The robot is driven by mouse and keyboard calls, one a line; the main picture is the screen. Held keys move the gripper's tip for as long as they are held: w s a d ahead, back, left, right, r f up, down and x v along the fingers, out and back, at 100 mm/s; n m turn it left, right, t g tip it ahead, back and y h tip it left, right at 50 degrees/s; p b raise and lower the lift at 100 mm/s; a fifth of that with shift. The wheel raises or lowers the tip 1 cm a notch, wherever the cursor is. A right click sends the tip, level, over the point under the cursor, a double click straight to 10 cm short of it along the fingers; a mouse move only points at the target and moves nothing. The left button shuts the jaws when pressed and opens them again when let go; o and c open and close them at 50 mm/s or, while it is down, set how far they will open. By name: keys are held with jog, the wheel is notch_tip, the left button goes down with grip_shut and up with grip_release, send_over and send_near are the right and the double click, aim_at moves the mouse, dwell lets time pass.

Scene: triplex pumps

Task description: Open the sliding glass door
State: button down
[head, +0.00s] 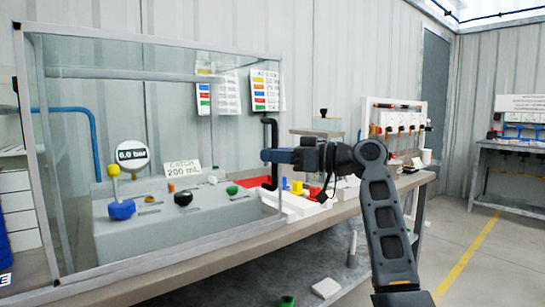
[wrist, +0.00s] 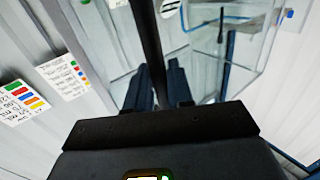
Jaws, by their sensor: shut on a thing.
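The sliding glass door (head: 158,72) is a clear pane in a grey metal frame, standing at the left of the bench. A black upright bar handle (head: 270,130) is at its right edge. My gripper (head: 268,156) reaches in from the right and is shut on the handle at about mid-height. In the wrist view, the dark handle (wrist: 150,35) runs up between the two blue fingers of my gripper (wrist: 158,88). The fingers cover part of the handle. I cannot tell from these views how far the door stands open.
Behind the glass are a grey unit with a blue knob (head: 121,210), a round gauge (head: 131,155) and a "CATCH 200 mL" sign (head: 183,168). Trays and small coloured parts lie on the bench (head: 345,203) right of the door.

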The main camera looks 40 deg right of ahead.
jog(key=c, duration=1.2)
grip_release()
jog(key=shift+o, duration=0.2)
jog(key=v, duration=0.7)
jog(key=shift+s+d, duration=0.2)
jog(key=shift+s, duration=0.15)
jog(key=shift+f, duration=0.15)
